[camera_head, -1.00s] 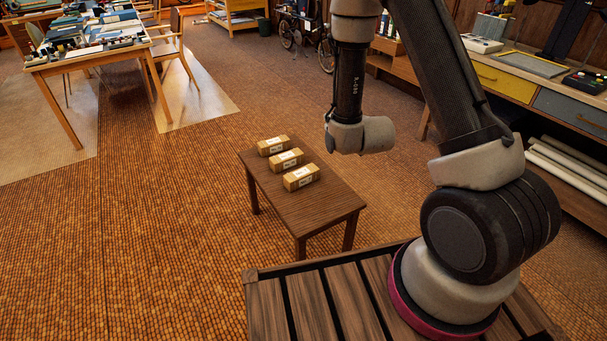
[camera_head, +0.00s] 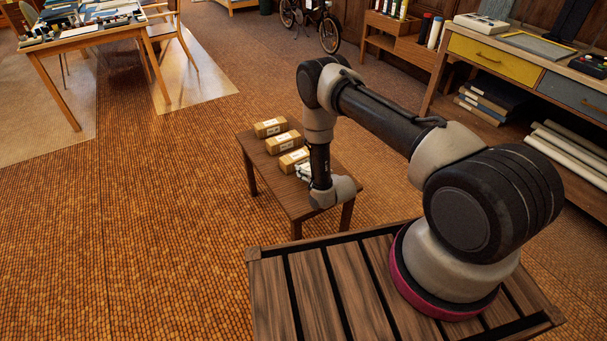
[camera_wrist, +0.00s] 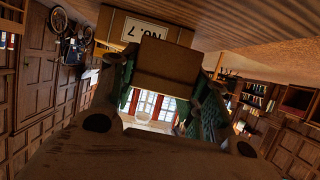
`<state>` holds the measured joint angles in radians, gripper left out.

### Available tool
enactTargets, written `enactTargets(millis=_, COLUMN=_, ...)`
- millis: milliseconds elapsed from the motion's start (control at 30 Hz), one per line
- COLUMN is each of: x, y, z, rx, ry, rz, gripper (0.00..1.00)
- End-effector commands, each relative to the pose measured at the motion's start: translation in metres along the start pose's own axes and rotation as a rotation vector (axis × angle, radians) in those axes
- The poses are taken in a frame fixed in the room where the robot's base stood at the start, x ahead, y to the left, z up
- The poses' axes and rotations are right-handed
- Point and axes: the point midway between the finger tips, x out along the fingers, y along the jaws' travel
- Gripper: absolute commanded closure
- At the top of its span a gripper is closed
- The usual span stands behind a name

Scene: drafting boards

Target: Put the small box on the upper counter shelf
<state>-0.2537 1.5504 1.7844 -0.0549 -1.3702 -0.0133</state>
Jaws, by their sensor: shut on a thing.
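Three small tan cardboard boxes with white labels stand in a row on a low brown table (camera_head: 246,142): a far box (camera_head: 269,128), a middle box (camera_head: 284,143) and a near box (camera_head: 288,163). My gripper (camera_head: 303,171) is down at the near box, shut on it; my arm hides part of that box. In the wrist view, the held box (camera_wrist: 165,65) sits between my fingers, with a face marked "NO. 7" (camera_wrist: 152,30) behind it; I cannot tell which box bears that mark. A wooden counter (camera_head: 561,66) with drawers stands at the right.
The counter's top carries a white device (camera_head: 484,27) and a grey-screened panel (camera_head: 536,46). Below its yellow drawer (camera_head: 489,60) lie stacked folders (camera_head: 492,103) and white rolls (camera_head: 570,155). The cluttered drafting table (camera_head: 50,45) stands far left. Open floor (camera_head: 150,220) lies left.

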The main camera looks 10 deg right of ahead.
Motion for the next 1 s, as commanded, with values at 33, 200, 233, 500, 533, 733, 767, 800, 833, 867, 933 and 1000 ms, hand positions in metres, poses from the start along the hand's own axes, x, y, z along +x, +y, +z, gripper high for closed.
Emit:
enactTargets(millis=33, x=0.002, y=0.000, z=0.005, rx=0.000, ry=0.000, rz=0.000, gripper=0.83)
enactTargets(millis=200, x=0.010, y=0.000, z=0.025, rx=0.000, ry=-0.001, rz=0.001, gripper=0.83)
enactTargets(millis=233, x=0.012, y=0.000, z=0.030, rx=0.000, ry=0.000, rz=0.001, gripper=0.83)
enactTargets(millis=500, x=0.020, y=0.000, z=0.047, rx=0.000, ry=0.001, rz=0.001, gripper=0.83)
enactTargets(millis=533, x=0.020, y=0.000, z=0.047, rx=0.000, ry=0.001, rz=0.001, gripper=0.83)
enactTargets(millis=733, x=0.021, y=0.000, z=0.049, rx=0.000, ry=0.001, rz=0.001, gripper=0.83)
enactTargets(millis=767, x=0.021, y=0.000, z=0.050, rx=0.000, ry=0.001, rz=0.001, gripper=0.83)
enactTargets(millis=800, x=0.021, y=0.000, z=0.049, rx=0.000, ry=0.001, rz=0.001, gripper=0.49)
enactTargets(millis=833, x=0.021, y=0.000, z=0.049, rx=0.000, ry=0.001, rz=0.001, gripper=0.43)
enactTargets(millis=867, x=0.021, y=0.000, z=0.049, rx=0.000, ry=0.000, rz=0.001, gripper=0.38)
enactTargets(millis=933, x=0.021, y=0.000, z=0.049, rx=0.000, ry=0.000, rz=0.001, gripper=0.33)
enactTargets(millis=1000, x=0.021, y=0.000, z=0.049, rx=0.000, ry=0.000, rz=0.001, gripper=0.33)
